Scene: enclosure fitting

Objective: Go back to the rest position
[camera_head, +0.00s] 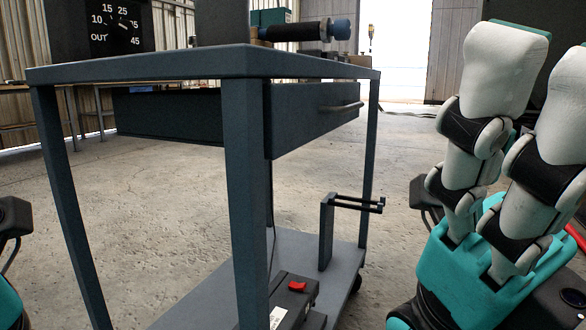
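My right gripper (528,82) stands at the right, its white fingers with black joints extended upward from a teal palm. Two fingers show; any opposing finger is hidden, so whether it is open or shut is unclear. I see nothing held in it, and it is apart from the cart. At the left edge only a black part and a teal sliver of my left arm show; its fingers are out of the picture.
A dark blue-grey cart (190,66) with a drawer (310,118) stands ahead, left of my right gripper. A black cylinder with blue end (300,31) and a dial panel (115,28) appear at its top. A case with a red latch (292,303) is on the lower shelf.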

